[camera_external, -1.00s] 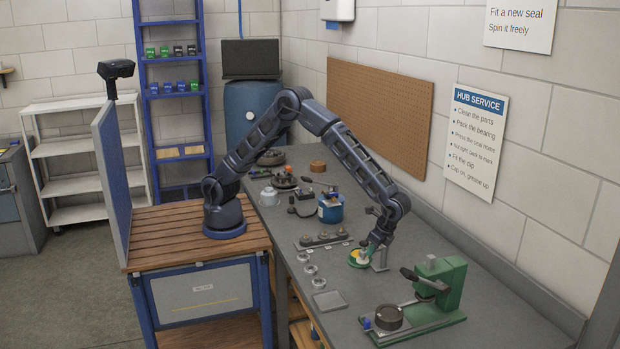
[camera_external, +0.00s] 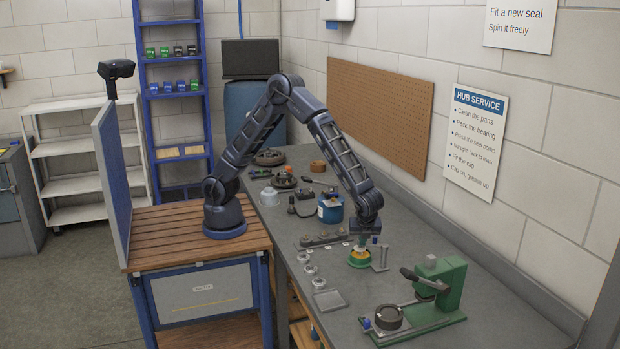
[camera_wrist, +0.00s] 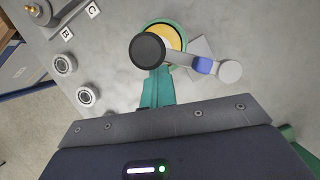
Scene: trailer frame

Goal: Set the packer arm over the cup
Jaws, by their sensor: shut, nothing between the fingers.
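The packer's green cup with a yellow inside (camera_external: 359,261) stands on the bench below my gripper (camera_external: 362,239). In the wrist view the cup (camera_wrist: 170,36) shows at top centre. The packer arm (camera_wrist: 203,65) has a blue band, a black round head (camera_wrist: 147,50) and a pale round end (camera_wrist: 229,70). The head overlaps the lower left of the cup, leaving much of the yellow visible. My teal fingers (camera_wrist: 156,78) are shut and empty, their tips close beside the black head. I cannot tell whether they touch it. The packer's grey post (camera_external: 381,259) stands right of the cup.
A green press (camera_external: 438,293) with a black ring (camera_external: 388,317) stands nearer on the bench. A blue tub (camera_external: 331,209) and a parts rack (camera_external: 322,240) stand behind and left. Several small bearings (camera_wrist: 64,64) lie left of the cup. The wall bounds the right side.

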